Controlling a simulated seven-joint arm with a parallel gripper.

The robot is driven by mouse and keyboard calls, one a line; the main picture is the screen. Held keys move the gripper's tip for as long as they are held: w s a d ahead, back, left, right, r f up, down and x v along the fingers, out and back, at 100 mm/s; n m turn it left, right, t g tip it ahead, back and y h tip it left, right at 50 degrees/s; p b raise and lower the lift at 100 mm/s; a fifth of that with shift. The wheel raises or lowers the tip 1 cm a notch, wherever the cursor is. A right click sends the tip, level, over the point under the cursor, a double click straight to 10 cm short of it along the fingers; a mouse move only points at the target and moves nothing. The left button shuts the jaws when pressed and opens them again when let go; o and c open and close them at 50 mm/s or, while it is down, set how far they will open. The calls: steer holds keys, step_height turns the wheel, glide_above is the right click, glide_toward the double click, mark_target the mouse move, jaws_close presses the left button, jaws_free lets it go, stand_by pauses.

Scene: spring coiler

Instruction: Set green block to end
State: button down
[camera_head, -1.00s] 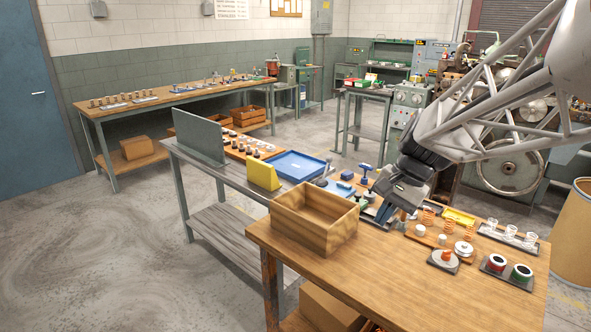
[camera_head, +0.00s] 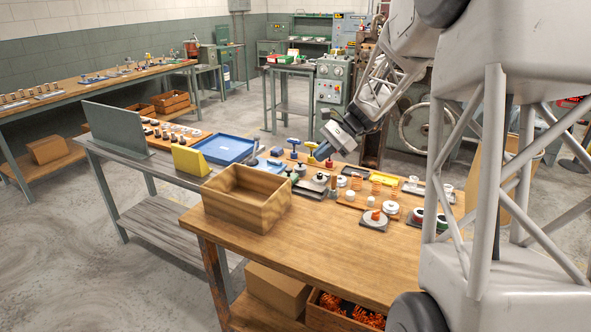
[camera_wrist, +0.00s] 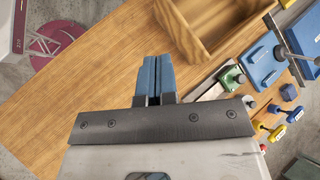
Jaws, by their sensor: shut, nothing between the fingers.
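A small green block (camera_wrist: 231,77) with a light knob shows in the wrist view, to the right of my fingers, close to the near corner of the wooden box. In the head view it is too small to pick out surely among the small parts beside the box. My gripper (camera_wrist: 157,60) has its blue fingers together, with nothing between them. In the head view my gripper (camera_head: 322,152) hangs above the back of the workbench, over the row of small handled tools. It is apart from the green block in the wrist view.
The wooden box (camera_head: 232,215) stands on the workbench (camera_head: 310,250). Beyond it are a blue tray (camera_head: 222,149) and a yellow holder (camera_head: 186,160). Several coils, spools and white cylinders fill the bench's right back. The bench front is clear.

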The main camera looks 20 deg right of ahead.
steer(key=w+d+f+m+t+y, duration=0.1)
steer(key=w+d+f+m+y, duration=0.1)
steer(key=w+d+f, duration=0.3)
steer(key=w+d+f+m+t+y, duration=0.2)
steer(key=w+d+f, duration=0.3)
steer(key=d, duration=0.5)
steer(key=w+d+f+m+t+y, duration=0.1)
steer(key=w+d+f+m, duration=0.2)
steer(key=w+d+f, duration=0.2)
steer(key=shift+w+d+m+t+y, duration=0.2)
steer(key=shift+w+d, duration=0.25)
steer(key=shift+d, duration=0.45)
steer(key=shift+w+d+m+t+y, duration=0.1)
steer(key=shift+w+d+m+y, duration=0.1)
steer(key=shift+w+d, duration=0.45)
steer(key=shift+s+d, duration=0.2)
steer(key=shift+a, duration=0.1)
glide_above(298, 180)
steer(key=f, duration=0.3)
steer(key=shift+s+d+f, duration=0.1)
steer(key=shift+d+f, duration=0.25)
steer(key=shift+a, duration=0.3)
